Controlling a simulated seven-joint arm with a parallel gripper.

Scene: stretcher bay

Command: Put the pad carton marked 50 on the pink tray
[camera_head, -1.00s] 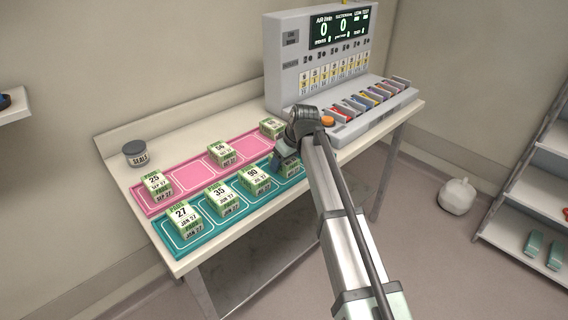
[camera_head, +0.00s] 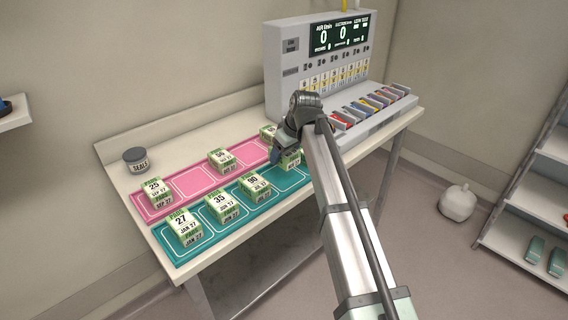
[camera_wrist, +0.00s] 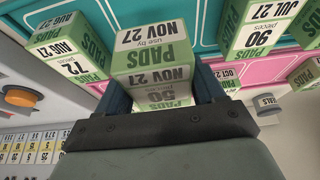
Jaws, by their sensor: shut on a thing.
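My gripper (camera_head: 284,150) is shut on a green-and-white pad carton (camera_wrist: 152,58) marked NOV 27. Its piece count, apparently 50, shows upside down and partly hidden between the fingers in the wrist view. In the head view this carton (camera_head: 292,160) appears raised over an empty outlined slot of the teal tray (camera_head: 292,182), mostly hidden by my gripper. The pink tray (camera_head: 190,183) lies behind the teal one. It bears carton 25 (camera_head: 154,190), an OCT 27 carton (camera_head: 220,160) and a far carton (camera_head: 267,131) partly behind my gripper. Bare slots lie between them.
On the teal tray stand cartons 27 (camera_head: 184,227), 35 (camera_head: 222,205) and 90 (camera_head: 254,186). Carton 72 (camera_wrist: 66,58) is close beside the held carton in the wrist view. A seals jar (camera_head: 135,159) stands at the left; a grey display machine (camera_head: 290,72) stands at the back right.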

